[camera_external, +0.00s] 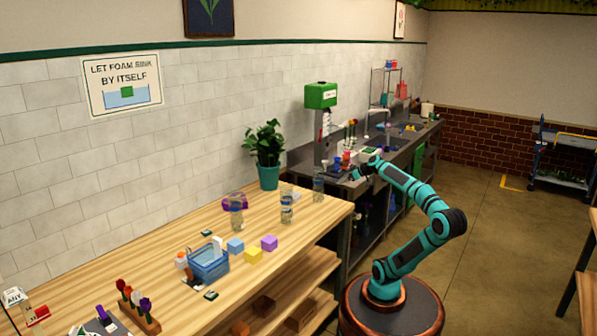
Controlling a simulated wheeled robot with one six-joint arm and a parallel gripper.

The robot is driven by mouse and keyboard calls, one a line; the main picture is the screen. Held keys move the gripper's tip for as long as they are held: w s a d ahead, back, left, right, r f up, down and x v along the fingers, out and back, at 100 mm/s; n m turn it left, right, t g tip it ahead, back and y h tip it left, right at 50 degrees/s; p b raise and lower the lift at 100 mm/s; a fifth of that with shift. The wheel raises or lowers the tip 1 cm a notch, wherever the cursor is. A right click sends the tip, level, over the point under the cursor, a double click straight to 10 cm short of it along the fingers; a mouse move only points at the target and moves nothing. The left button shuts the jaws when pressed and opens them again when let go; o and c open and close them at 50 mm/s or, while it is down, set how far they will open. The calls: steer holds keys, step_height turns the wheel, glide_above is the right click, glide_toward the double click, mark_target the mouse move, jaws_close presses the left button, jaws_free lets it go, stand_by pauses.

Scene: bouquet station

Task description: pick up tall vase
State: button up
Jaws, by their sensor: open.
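Three clear glass vessels stand upright near the right part of the wooden table: a left one (237,214), a middle one (286,206) and a right one (318,184) by the table's far end. They look similar, and I cannot tell for sure which is the tall vase. My gripper (357,174) is open, small in view, over the near end of the dark counter. It is to the right of the right glass vessel and apart from it. The fingertips are hard to make out.
A potted plant (268,155) stands behind the vessels. A purple ring-like object (228,203) is by the left vessel. A blue basket (208,263) and coloured foam cubes (253,256) lie nearer. A green dispenser (321,96) stands above the cluttered counter (300,155).

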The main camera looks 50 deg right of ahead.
step_height(320, 180, up, 4)
steer(key=d+n+y, duration=0.2)
steer(key=y, duration=0.1)
steer(key=n+t, duration=0.1)
glide_toward(319, 177)
steer(key=shift+w+d+f, duration=0.7)
steer(key=shift+w+f, duration=1.2)
steer(key=shift+w, duration=1.1)
steer(key=shift+y, duration=0.4)
steer(key=shift+x, duration=2.6)
steer(key=shift+a+r, duration=0.1)
steer(key=shift+a, duration=0.1)
jaws_close()
